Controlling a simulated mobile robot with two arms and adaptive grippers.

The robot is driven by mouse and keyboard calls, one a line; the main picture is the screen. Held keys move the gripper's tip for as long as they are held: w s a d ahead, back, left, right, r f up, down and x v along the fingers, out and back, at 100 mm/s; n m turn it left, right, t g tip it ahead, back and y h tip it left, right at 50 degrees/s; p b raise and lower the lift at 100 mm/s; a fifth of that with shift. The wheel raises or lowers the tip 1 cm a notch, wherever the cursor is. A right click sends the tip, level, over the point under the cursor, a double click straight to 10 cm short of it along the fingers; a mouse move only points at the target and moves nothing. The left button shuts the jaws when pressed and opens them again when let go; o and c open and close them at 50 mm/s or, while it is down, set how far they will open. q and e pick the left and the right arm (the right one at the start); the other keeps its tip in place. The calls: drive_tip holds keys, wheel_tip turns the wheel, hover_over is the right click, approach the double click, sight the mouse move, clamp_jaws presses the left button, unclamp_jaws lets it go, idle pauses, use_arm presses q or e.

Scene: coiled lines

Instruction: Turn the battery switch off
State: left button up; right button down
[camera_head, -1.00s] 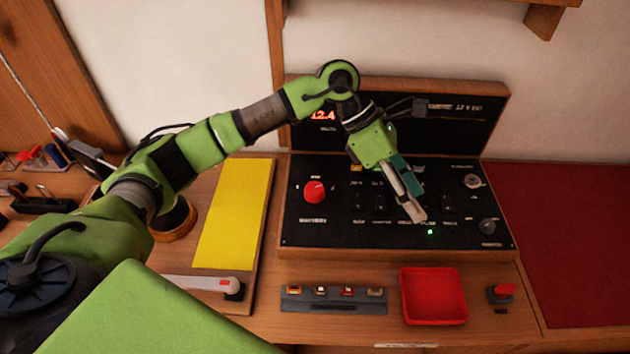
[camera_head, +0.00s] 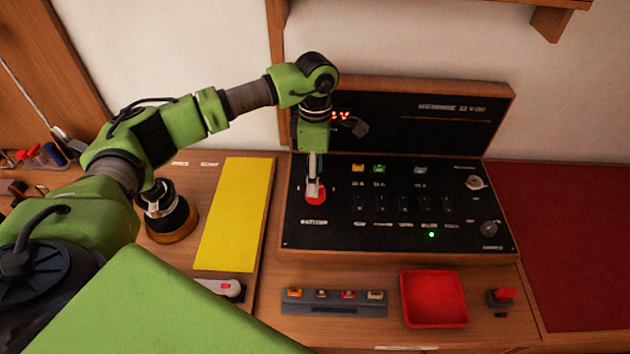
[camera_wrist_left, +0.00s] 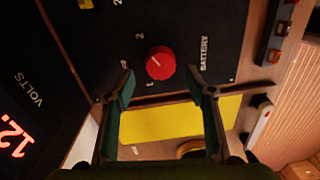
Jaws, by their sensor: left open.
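The battery switch is a round red knob (camera_head: 316,196) at the left of the black panel (camera_head: 400,215). In the left wrist view the red knob (camera_wrist_left: 160,62) shows with the word BATTERY beside it. A small pale mark is on its face. My left gripper (camera_head: 313,190) is over the knob in the head view and partly covers it. In the wrist view the left gripper (camera_wrist_left: 168,82) is open, its two fingers apart with the knob between and just beyond their tips. I see no contact. My right gripper is not in view.
The panel's upright back (camera_head: 440,120) stands behind the arm. Several small switches and a green light (camera_head: 431,234) are to the right. A yellow board (camera_head: 233,215) lies left of the panel. A red tray (camera_head: 433,298) and a fuse strip (camera_head: 333,302) lie in front.

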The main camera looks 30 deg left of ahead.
use_arm(q)
wheel_tip(320, 180, down, 4)
drive_tip(key=shift+s+d+f+p, duration=0.1)
drive_tip(key=shift+s+p, duration=0.05)
drive_tip(key=shift+p, duration=0.3)
drive_tip(key=shift+c, duration=0.7)
drive_tip(key=c, duration=1)
drive_tip(key=shift+o, duration=0.2)
